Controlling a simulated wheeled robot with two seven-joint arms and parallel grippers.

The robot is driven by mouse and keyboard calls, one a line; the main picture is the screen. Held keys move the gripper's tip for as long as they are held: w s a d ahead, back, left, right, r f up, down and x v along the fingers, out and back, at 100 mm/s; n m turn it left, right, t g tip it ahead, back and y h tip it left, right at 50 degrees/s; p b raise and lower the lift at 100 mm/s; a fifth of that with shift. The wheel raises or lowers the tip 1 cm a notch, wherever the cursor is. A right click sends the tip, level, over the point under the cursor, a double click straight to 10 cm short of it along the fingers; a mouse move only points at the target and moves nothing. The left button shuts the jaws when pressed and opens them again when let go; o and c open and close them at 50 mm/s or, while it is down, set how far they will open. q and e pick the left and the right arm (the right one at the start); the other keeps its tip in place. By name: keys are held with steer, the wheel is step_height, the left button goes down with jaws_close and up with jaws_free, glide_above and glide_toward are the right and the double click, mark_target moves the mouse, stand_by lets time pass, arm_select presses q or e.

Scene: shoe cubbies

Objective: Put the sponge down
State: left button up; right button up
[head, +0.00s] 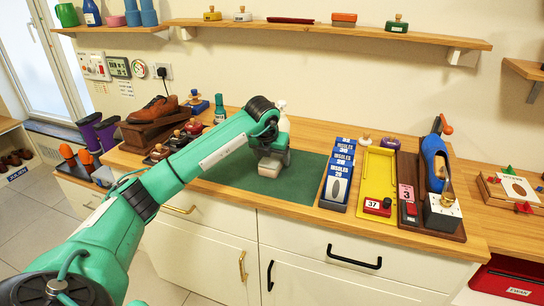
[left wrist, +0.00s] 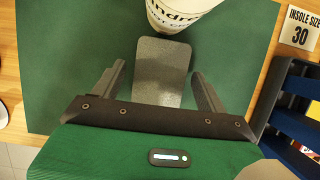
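The sponge (left wrist: 162,72) is a grey speckled block on the green mat (head: 230,172). In the left wrist view my left gripper (left wrist: 158,85) is open, with one dark finger on each side of the sponge. Green shows between the left finger and the sponge; the right finger is closer to it. The sponge's near end runs toward the gripper's body. My right gripper is not in view.
Insole boxes (head: 338,174) and a yellow tray (head: 376,183) stand right of the mat. Brushes and a brown shoe (head: 153,110) are at the left. The mat's front part is clear.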

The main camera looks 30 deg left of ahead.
arm_select(q)
steer(key=shift+r, duration=0.2)
steer(key=shift+r+p, duration=0.35)
steer(key=shift+r, duration=0.45)
steer(key=v, duration=1.1)
steer(key=shift+b, duration=0.3)
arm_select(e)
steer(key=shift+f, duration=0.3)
arm_select(q)
steer(key=shift+s, duration=0.15)
